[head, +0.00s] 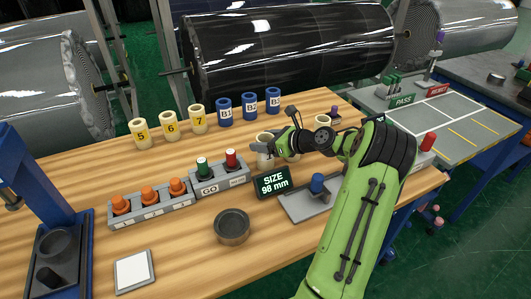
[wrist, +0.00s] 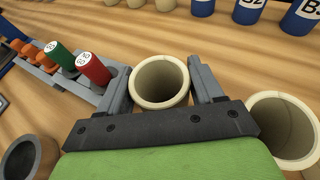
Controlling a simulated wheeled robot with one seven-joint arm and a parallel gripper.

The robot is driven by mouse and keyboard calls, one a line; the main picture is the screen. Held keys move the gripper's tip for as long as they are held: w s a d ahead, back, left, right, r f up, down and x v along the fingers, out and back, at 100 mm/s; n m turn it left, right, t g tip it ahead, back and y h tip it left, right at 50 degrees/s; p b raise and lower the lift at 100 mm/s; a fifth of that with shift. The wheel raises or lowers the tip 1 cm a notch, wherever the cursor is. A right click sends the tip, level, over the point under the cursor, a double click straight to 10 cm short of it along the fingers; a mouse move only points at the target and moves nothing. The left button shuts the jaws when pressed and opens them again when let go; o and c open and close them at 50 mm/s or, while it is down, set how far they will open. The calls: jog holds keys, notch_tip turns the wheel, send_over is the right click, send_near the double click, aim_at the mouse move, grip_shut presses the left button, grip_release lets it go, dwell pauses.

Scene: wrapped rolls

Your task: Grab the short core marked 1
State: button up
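A short cream core (wrist: 143,98) stands between the two fingers of my gripper (wrist: 161,84) in the wrist view, its open top facing the camera. The fingers are spread to about its width, one on each side. Whether they press on it or stand just clear, I cannot tell. In the head view my gripper (head: 262,145) is at a cream core (head: 264,161) behind the size display, covering much of it; its number is not clearly readable. A second cream core (wrist: 289,146) stands right of my gripper in the wrist view.
Cores marked 5 (head: 141,134), 6 (head: 171,125) and 7 (head: 199,120), and blue cores (head: 250,105), stand at the back. The size display (head: 273,182), a GO rack (head: 211,189) with green and red plugs, and a dark ring (head: 232,228) are close by.

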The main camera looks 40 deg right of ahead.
jog(key=c, duration=0.3)
jog(key=shift+r, duration=0.1)
